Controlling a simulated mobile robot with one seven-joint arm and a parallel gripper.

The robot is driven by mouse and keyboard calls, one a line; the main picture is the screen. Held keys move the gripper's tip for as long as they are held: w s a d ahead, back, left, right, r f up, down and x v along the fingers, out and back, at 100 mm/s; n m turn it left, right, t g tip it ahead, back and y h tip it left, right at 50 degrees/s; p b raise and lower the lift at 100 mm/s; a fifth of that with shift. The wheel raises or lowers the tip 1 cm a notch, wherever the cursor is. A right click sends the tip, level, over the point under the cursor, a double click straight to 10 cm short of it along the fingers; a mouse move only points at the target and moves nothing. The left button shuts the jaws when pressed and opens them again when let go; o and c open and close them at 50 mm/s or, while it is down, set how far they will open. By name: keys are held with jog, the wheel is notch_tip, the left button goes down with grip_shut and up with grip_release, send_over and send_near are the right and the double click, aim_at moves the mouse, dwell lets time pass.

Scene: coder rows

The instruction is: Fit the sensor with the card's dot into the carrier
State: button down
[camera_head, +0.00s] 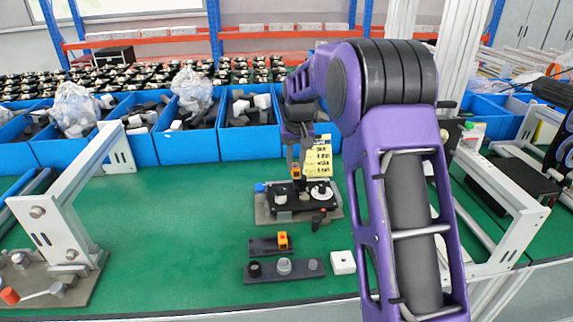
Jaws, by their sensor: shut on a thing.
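My gripper (296,163) points down over the dark carrier fixture (262,203) in the middle of the green bench. It is shut on a small dark sensor with an orange part (296,169), held just above the fixture; the arm partly hides the grip. A yellow card (318,160) with dark printed rows stands upright just behind and right of the gripper. Its dot is too small to make out. A second sensor with an orange top (283,240) sits on a small dark holder (262,246) nearer the front edge.
A dark strip (268,270) with several round pieces lies in front of the holder. A white square block (342,262) is to its right. Blue bins (188,146) line the back. Metal frames stand left (60,220) and right (500,205). Green bench is clear left of the fixture.

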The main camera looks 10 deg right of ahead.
jog(key=w+d+f, duration=0.1)
jog(key=f, duration=0.1)
jog(key=w+d+f, duration=0.1)
jog(key=w+f, duration=0.1)
jog(key=shift+w+d+b, duration=0.2)
jog(key=shift+d+b, duration=0.1)
jog(key=shift+d, duration=0.05)
jog(key=shift+f, duration=0.45)
jog(key=shift+f, duration=0.15)
dwell(0.5)
jog(key=shift+f+b, duration=0.6)
jog(key=shift+f, duration=0.3)
jog(key=shift+f, duration=0.1)
jog(key=shift+f, duration=0.2)
jog(key=shift+f, duration=0.35)
dwell(0.8)
